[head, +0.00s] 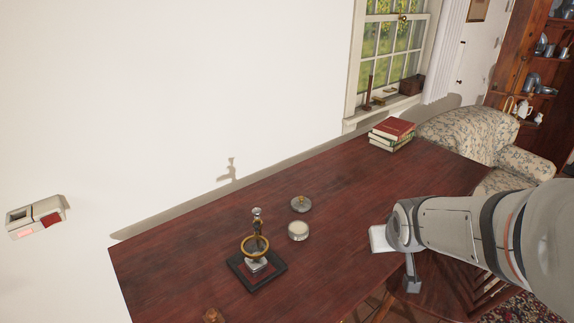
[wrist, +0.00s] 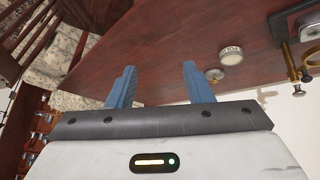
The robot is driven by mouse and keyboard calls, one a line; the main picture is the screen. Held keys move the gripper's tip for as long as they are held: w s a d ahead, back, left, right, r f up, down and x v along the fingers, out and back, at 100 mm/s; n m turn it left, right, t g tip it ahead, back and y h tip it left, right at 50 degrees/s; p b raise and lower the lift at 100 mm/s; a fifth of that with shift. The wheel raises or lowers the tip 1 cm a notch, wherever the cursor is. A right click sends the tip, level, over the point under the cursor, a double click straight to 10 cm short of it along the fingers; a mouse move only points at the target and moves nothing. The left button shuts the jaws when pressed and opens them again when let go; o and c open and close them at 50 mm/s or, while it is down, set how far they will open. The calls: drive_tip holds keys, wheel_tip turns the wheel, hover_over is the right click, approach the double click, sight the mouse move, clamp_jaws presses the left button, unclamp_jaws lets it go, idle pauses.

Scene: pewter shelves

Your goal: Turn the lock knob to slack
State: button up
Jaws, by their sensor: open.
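A small stand on a dark base plate (head: 240,268) is on the table in the head view. It has a brass ring (head: 247,256) around its middle and a small silvery knob (head: 257,211) at its top. Which part is the lock knob, and how it is turned, I cannot tell. The stand (wrist: 284,38) also shows, cut off, at the upper right of the wrist view. My gripper (wrist: 158,68) is open and empty, its two blue fingers apart.
A round white-faced piece (head: 298,231) and a grey disc with a brass knob (head: 301,204) lie right of the stand. Books (head: 391,136) are at the table's far end. A small brown object (head: 211,315) is at the near edge. The table's middle is clear.

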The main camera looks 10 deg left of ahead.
sight(260, 212)
drive_tip(key=w+a+f+n+t+y+p, duration=0.25)
drive_tip(key=w+a+n+t+y, duration=0.2)
drive_tip(key=w+a, duration=0.85)
drive_tip(key=s+a+f+n+y, duration=0.1)
drive_tip(key=a+y, duration=0.2)
drive_tip(key=a, duration=0.2)
drive_tip(key=s+a+f+n+y, duration=0.1)
drive_tip(key=a+n+y, duration=0.1)
drive_tip(key=a+y, duration=0.2)
drive_tip(key=s+a+f+n+g+y+p, duration=0.1)
drive_tip(key=a+f+y, duration=0.1)
drive_tip(key=a, duration=0.4)
drive_tip(key=shift+s+a+n+y, duration=0.1)
drive_tip(key=shift+a+n+y, duration=0.25)
drive_tip(key=shift+y, duration=0.5)
drive_tip(key=shift+a+r, duration=0.1)
drive_tip(key=shift+a, duration=0.2)
drive_tip(key=p+x, duration=0.1)
drive_tip(key=x, duration=0.6)
drive_tip(key=shift+p, duration=0.35)
